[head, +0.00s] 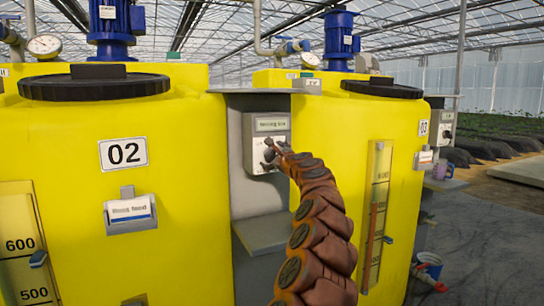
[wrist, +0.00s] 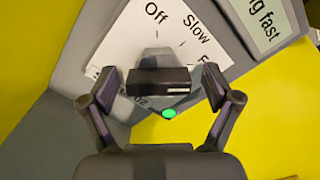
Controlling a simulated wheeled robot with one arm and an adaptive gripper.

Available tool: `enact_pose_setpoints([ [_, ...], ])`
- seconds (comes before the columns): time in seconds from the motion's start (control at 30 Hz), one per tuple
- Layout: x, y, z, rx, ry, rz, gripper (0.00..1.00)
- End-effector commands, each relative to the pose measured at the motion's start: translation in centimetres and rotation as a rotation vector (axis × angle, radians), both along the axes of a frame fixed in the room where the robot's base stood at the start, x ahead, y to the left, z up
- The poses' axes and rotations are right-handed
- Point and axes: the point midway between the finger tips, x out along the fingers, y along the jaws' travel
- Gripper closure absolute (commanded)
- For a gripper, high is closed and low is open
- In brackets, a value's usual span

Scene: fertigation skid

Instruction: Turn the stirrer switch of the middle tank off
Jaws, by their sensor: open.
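The yellow tank marked 02 (head: 122,205) stands at the left in the head view. A grey switch box (head: 250,150) is mounted beside it, at the gap before tank 03. In the wrist view its white dial plate (wrist: 133,35) reads Off, Slow and a partly hidden word starting with F. The dark switch knob (wrist: 160,80) lies between the fingers of my open gripper (wrist: 160,88), with a gap on both sides. A green lamp (wrist: 169,113) is lit beside the knob. In the head view my gripper (head: 272,149) is at the box and hides part of the dial.
A grey ledge (head: 259,233) juts out below the near box. Open floor lies at the right.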

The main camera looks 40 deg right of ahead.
Motion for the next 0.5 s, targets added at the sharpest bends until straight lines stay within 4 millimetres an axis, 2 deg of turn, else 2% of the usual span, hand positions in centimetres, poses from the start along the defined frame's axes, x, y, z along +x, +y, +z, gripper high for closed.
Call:
enact_pose_setpoints([
  [0.5, 0.74, 0.03, -0.02, -0.001, 0.001, 0.005, 0.11],
])
